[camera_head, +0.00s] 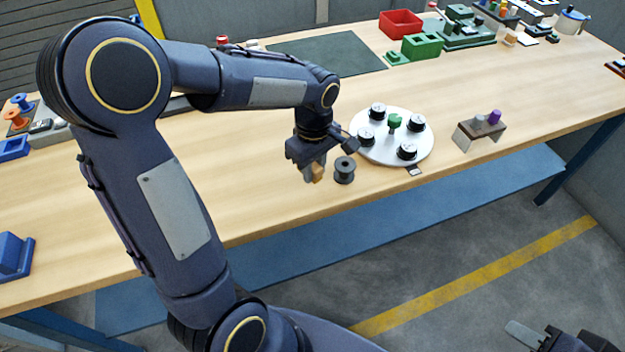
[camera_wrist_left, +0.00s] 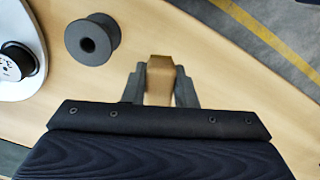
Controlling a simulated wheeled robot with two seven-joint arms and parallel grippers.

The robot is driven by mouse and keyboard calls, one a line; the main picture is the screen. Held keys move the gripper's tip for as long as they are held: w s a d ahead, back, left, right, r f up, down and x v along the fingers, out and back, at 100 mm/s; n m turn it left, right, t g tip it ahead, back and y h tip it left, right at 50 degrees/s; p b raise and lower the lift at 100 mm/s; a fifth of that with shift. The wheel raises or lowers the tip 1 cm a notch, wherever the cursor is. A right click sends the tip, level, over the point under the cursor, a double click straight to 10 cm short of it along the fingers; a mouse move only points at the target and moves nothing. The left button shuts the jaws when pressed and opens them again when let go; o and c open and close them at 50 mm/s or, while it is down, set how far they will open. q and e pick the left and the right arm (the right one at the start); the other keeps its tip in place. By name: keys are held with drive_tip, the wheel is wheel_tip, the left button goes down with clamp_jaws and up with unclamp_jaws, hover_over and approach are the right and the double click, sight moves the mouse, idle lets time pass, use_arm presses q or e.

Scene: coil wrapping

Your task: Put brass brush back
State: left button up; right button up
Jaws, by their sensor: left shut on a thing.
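My left gripper (camera_head: 314,170) is over the front part of the workbench, shut on a tan, brass-coloured block, which I take to be the brass brush (camera_head: 318,173). In the left wrist view the brush (camera_wrist_left: 160,78) sits between the two dark fingers of the left gripper (camera_wrist_left: 161,88). Its lower end is over the bench wood; whether it touches the wood cannot be told. My right gripper (camera_head: 533,337) is at the lower right corner, away from the bench and partly cut off.
A dark spool (camera_head: 345,170) stands just right of the left gripper and also shows in the wrist view (camera_wrist_left: 92,39). A white round plate (camera_head: 372,148) with several black dials is beyond it. A small stand (camera_head: 465,136) with a purple-topped piece is to the right.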

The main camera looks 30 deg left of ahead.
use_arm(q)
drive_tip(key=shift+s+f, duration=0.4)
drive_tip(key=shift+f, duration=1.55)
drive_tip(key=shift+f, duration=0.1)
drive_tip(key=shift+f+b, duration=0.15)
drive_tip(key=shift+b, duration=0.15)
drive_tip(key=o, duration=1)
drive_tip(key=shift+c, duration=0.2)
